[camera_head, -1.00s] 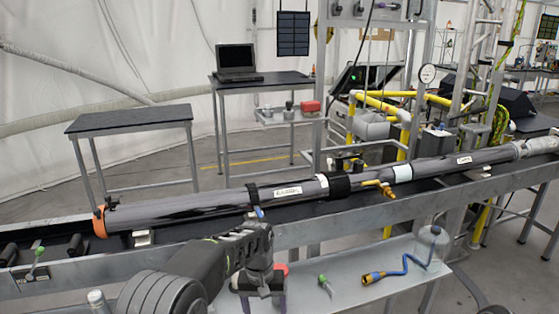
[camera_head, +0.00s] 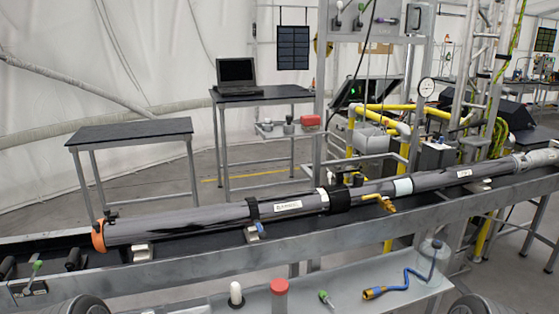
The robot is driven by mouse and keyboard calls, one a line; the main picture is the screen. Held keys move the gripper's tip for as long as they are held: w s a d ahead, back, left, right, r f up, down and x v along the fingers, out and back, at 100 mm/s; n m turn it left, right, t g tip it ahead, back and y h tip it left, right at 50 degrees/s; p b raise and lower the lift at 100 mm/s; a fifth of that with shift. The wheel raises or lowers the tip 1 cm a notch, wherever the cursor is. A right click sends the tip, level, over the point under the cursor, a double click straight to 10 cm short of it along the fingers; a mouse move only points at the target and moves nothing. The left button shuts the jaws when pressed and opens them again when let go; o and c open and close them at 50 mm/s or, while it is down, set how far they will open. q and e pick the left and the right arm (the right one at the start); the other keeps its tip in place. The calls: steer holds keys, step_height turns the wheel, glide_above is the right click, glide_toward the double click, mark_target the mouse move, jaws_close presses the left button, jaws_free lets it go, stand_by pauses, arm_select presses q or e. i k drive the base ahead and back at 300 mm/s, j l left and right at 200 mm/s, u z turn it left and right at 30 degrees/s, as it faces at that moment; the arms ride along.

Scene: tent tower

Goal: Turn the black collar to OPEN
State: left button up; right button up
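A long dark grey tube (camera_head: 180,223) lies across the metal bench. A wide black collar (camera_head: 339,195) sits around it near the middle, just right of a white band (camera_head: 323,199). A narrower black band (camera_head: 253,208) circles the tube further left, beside a white label (camera_head: 288,206). Any OPEN marking on the collar is too small to read. A brass fitting (camera_head: 381,201) with a yellow-orange end stands out just right of the collar. Neither gripper is in view, and nothing touches the collar.
Yellow pipes (camera_head: 392,115) and a gauge (camera_head: 426,87) stand behind the tube. Space before the collar is clear.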

mark_target(340, 194)
steer(key=i+l, duration=0.1)
steer(key=l, duration=0.25)
steer(key=i+l, duration=0.1)
steer(key=l, duration=0.3)
steer(key=i+l, duration=0.1)
steer(key=l, duration=0.25)
steer(key=i+l, duration=0.1)
steer(key=l, duration=0.25)
steer(key=i+l, duration=0.1)
steer(key=l, duration=0.3)
steer(key=u, duration=0.95)
